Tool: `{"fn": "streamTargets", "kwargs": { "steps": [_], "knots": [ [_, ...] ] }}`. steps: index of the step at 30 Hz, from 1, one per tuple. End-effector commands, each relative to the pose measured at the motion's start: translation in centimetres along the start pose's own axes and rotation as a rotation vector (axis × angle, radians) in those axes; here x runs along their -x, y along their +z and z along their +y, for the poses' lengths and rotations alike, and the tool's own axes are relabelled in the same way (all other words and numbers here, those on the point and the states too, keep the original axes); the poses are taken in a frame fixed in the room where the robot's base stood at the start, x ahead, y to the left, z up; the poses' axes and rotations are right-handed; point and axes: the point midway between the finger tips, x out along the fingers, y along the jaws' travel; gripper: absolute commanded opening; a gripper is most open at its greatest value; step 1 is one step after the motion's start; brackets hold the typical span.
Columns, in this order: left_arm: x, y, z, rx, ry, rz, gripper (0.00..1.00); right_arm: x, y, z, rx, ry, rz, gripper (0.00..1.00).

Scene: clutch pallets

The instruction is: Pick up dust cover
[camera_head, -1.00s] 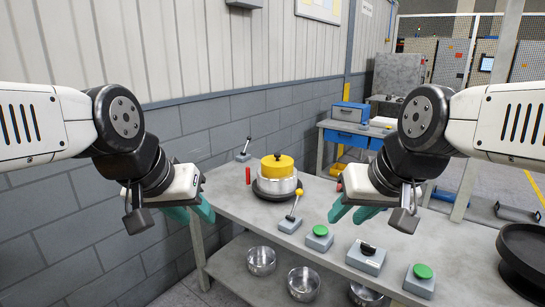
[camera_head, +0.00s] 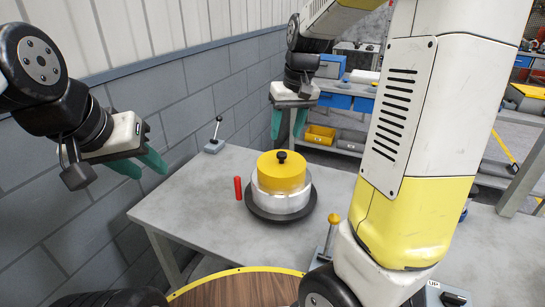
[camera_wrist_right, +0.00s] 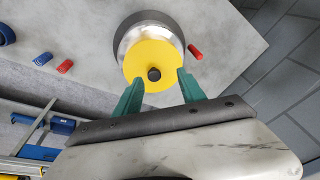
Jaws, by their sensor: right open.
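The dust cover, which I take to be the yellow round cap (camera_head: 268,173) with a black knob on top, sits on a silver cylinder (camera_head: 284,202) on a dark round base. In the right wrist view the yellow cap (camera_wrist_right: 150,55) lies straight ahead, its knob between the fingertips as seen there. My right gripper (camera_head: 288,122) is open and empty, held above and behind the cap, apart from it. My left gripper (camera_head: 141,166) looks open and empty, left of the cap over the table's left end.
A red cylinder (camera_head: 238,188) stands just left of the dark base (camera_head: 256,212). A grey lever box (camera_head: 214,146) is at the table's back left, and a yellow-knobbed lever (camera_head: 333,220) at the right. My right arm hides much of the table's right side.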

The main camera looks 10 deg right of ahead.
Motion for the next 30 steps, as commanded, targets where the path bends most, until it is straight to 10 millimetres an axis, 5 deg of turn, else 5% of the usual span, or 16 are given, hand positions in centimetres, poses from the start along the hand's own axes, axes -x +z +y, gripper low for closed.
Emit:
{"fn": "streamTargets", "kwargs": {
  "steps": [8, 30],
  "knots": [
    [0.0, 0.0, 0.0, 0.0, 0.0, 0.0, 0.36, -4.2, -3.4, 1.1, 0.041, 0.072, -0.086, 0.48],
    [0.0, 0.0, 0.0, 0.0, 0.0, 0.0, 0.36, -12.0, -2.6, 2.2, 0.043, 0.076, -0.089, 0.48]
  ]
}}
